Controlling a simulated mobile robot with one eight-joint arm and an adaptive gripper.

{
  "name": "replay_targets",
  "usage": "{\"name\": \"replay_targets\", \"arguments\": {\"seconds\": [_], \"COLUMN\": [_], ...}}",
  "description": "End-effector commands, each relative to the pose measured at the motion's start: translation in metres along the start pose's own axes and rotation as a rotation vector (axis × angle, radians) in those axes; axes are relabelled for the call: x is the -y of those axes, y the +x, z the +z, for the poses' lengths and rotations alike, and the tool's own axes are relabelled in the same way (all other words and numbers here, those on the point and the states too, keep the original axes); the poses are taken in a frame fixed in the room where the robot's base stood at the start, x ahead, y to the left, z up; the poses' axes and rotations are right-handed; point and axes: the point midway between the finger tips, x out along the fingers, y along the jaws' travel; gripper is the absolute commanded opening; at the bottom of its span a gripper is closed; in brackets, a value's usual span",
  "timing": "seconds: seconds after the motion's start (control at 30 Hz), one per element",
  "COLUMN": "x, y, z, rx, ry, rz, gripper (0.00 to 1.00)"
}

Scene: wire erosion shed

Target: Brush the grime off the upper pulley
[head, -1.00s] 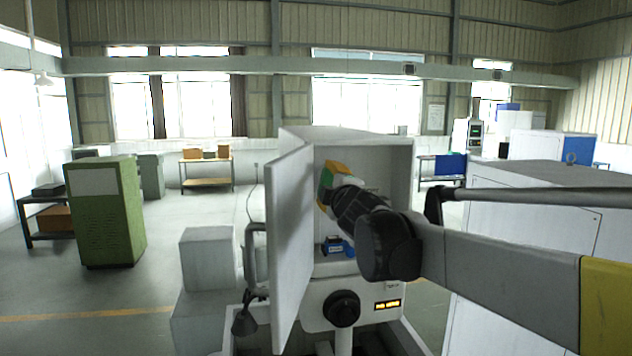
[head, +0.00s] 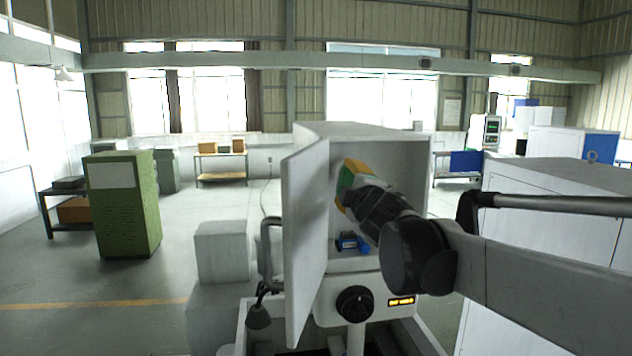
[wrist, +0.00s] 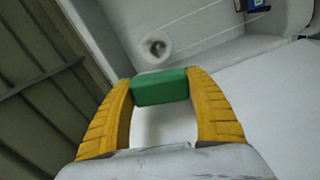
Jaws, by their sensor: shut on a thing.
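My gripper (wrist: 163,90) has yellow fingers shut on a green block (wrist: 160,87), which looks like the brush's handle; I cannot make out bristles. In the head view my gripper (head: 347,185) is inside the open white cabinet (head: 365,133), near its left side. In the wrist view a pale round disc with a dark centre, which looks like the upper pulley (wrist: 157,47), sits on the cabinet's inner wall just beyond the green block. A gap seems to show between block and disc; I cannot tell grime on it.
The cabinet door (head: 305,235) stands open at the left of the opening. A blue object (head: 350,242) lies on the cabinet floor and shows in the wrist view (wrist: 255,5). Below are a black knob (head: 354,302) and a lit display (head: 401,301). A white cabinet (head: 550,200) stands right.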

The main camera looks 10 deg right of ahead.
Motion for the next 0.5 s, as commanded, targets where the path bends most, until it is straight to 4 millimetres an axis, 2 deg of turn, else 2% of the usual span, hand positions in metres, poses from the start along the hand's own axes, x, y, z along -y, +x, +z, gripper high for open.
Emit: {"name": "replay_targets", "arguments": {"seconds": [0.33, 0.5], "x": [0.0, 0.001], "y": [0.001, 0.012], "z": [0.0, 0.0], "rx": [0.0, 0.0], "ry": [0.0, 0.0], "rz": [0.0, 0.0], "gripper": [0.26, 0.26]}}
